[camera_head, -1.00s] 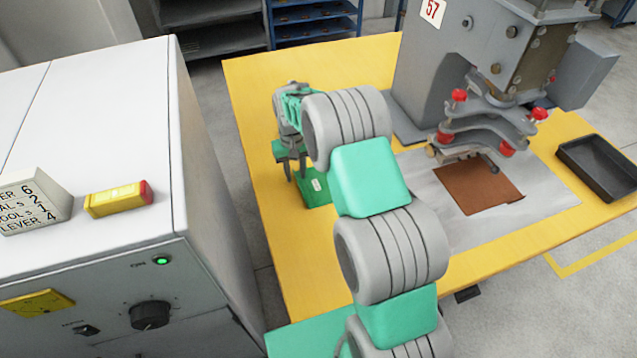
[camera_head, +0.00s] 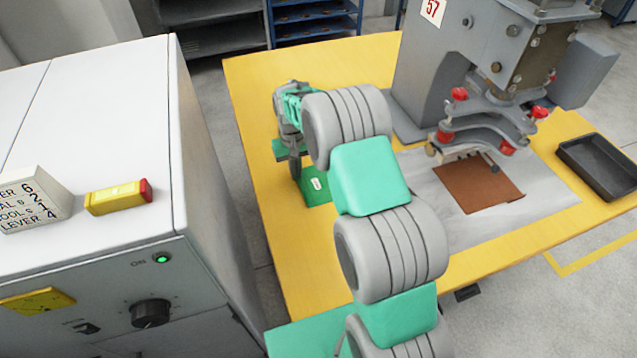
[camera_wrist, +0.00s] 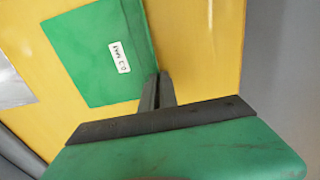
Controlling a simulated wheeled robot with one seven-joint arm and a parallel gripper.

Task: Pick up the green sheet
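The green sheet (camera_head: 316,194) lies on the yellow table, partly hidden behind my arm in the head view. In the wrist view the green sheet (camera_wrist: 95,60) is flat, with a white label and a narrow raised strip along its right edge. My gripper (camera_head: 296,174) points down at the left edge of the sheet in the head view. In the wrist view the fingers of my gripper (camera_wrist: 160,78) are together at the sheet's lower right corner, at the end of the strip. They look shut on this thin edge.
The yellow table (camera_head: 250,75) carries a grey press (camera_head: 430,70) with red knobs. A brown sheet (camera_head: 478,185) lies on a grey plate under it. A black tray (camera_head: 600,165) stands at the right. A white cabinet (camera_head: 95,120) with a yellow box stands at the left.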

